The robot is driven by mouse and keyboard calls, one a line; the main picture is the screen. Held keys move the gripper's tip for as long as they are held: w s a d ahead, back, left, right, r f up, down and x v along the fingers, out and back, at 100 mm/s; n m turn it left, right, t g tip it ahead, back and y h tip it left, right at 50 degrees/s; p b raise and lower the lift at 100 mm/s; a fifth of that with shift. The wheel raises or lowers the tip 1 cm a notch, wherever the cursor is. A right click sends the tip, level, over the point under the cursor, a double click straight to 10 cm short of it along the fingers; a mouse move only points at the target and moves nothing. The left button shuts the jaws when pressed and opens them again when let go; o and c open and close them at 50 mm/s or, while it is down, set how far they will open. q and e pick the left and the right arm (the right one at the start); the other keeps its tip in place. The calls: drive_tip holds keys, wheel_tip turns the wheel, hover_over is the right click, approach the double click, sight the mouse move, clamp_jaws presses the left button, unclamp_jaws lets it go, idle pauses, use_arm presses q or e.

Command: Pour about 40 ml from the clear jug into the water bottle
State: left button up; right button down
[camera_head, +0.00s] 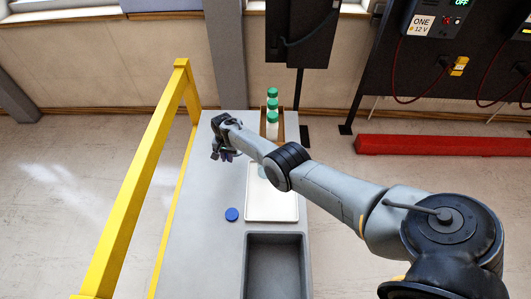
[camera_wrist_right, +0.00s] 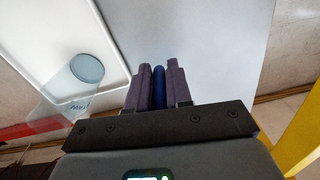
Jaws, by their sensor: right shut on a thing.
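My right gripper (camera_head: 222,156) is over the left part of the grey table. In the right wrist view its purple fingers (camera_wrist_right: 158,88) are shut on a narrow blue thing (camera_wrist_right: 158,87), seen edge-on; I cannot tell what it is. A clear vessel with lettering (camera_wrist_right: 62,100) shows in the right wrist view, beside the gripper at the white tray. In the head view this vessel (camera_head: 262,172) is mostly hidden by my right arm. I cannot tell whether it is the jug or the water bottle. My left gripper is out of view.
A blue disc (camera_head: 232,214) lies left of the white tray (camera_head: 272,219). Several green-capped bottles (camera_head: 272,117) stand at the back in a brown holder. A dark sunken basin (camera_head: 275,268) is at the front. A yellow rail (camera_head: 135,190) runs along the table's left side.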

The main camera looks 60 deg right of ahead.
drive_tip(key=shift+w+d, duration=0.1)
drive_tip(key=shift+w, duration=0.2)
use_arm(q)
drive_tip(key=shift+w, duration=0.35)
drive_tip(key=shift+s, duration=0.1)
use_arm(e)
drive_tip(key=shift+s, duration=0.15)
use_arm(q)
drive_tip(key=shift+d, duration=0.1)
use_arm(e)
drive_tip(key=shift+m, duration=0.3)
drive_tip(key=shift+d+f, duration=0.15)
drive_tip(key=shift+f, duration=0.1)
drive_tip(key=shift+s+f+m, duration=0.15)
drive_tip(key=shift+m, duration=0.15)
drive_tip(key=shift+d+f, duration=0.1)
drive_tip(key=shift+f, duration=0.05)
drive_tip(key=shift+s+f+m, duration=0.25)
drive_tip(key=shift+f+m, duration=0.1)
drive_tip(key=shift+m, duration=0.05)
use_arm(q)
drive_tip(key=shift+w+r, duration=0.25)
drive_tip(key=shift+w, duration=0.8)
use_arm(e)
drive_tip(key=shift+s+a+f+m, duration=0.35)
drive_tip(key=shift+s+f+m, duration=0.05)
